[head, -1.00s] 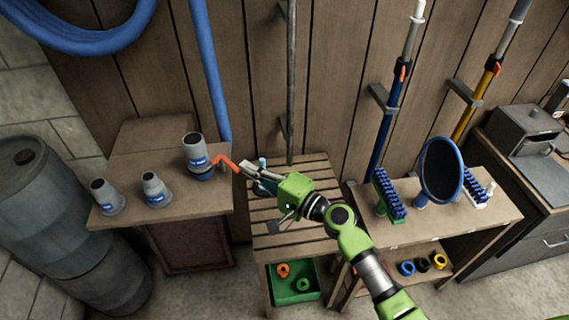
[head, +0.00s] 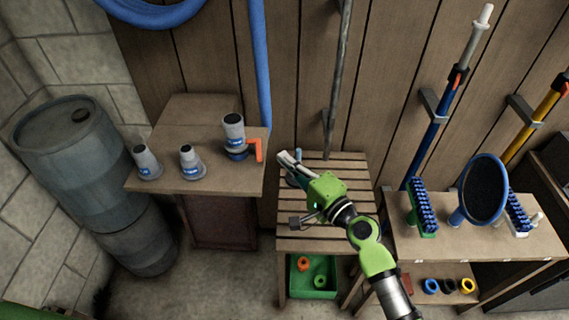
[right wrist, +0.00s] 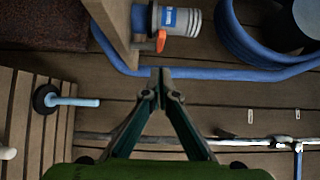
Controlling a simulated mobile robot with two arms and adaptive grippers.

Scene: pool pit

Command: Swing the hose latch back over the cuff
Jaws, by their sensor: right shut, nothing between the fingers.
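The grey cuff (head: 234,128) with a blue label stands upright on a blue collar (head: 238,154) near the right edge of the left wooden table (head: 215,184). The orange hose latch (head: 258,149) sticks out to the right of the collar with its end bent down toward the table edge. My right gripper (head: 282,156) is shut and empty, just right of the latch and apart from it. The right wrist view shows its closed fingertips (right wrist: 160,72) below the latch (right wrist: 161,41) and the cuff (right wrist: 181,20). My left gripper is not in view.
Two smaller grey fittings (head: 147,162) (head: 191,162) stand left on the same table. A blue hose (head: 260,75) hangs behind the cuff. My right arm crosses the slatted bench (head: 320,244); a green bin (head: 312,291) sits beneath. Brushes and a round blue-rimmed head (head: 483,190) stand right.

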